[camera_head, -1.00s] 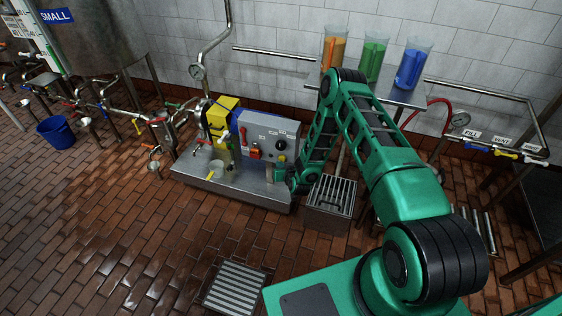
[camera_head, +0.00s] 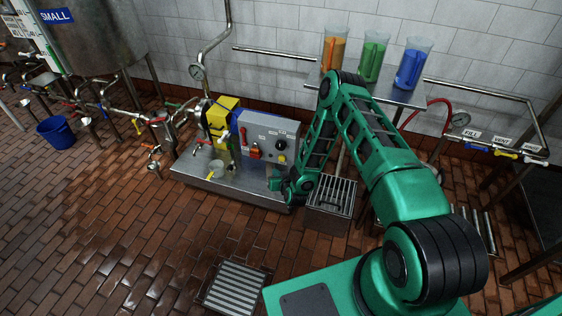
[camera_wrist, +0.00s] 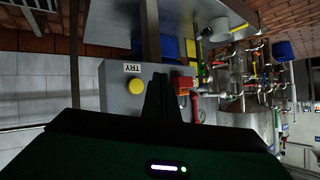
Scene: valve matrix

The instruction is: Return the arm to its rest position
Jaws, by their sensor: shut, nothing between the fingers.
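My gripper (camera_head: 275,184) is at the end of my green arm (camera_head: 330,130), low beside the right end of the grey control box (camera_head: 268,135). Its fingers are small and partly hidden in the head view. In the wrist view my gripper (camera_wrist: 166,90) shows as a dark, narrow pair of closed fingers with nothing between them. Behind them are the box face, a yellow round knob (camera_wrist: 136,87) beside a "TRY" label, and a red switch (camera_wrist: 184,86). I cannot tell the exact gap between fingers and box. My arm is bent, with its forearm reaching down to the box.
The box stands on a steel skid (camera_head: 225,183) with a yellow unit (camera_head: 220,115). A floor grate (camera_head: 234,287) lies in front. A shelf (camera_head: 398,95) with orange, green and blue beakers stands behind my elbow. Pipes line the wall. The brick floor at left is mostly clear.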

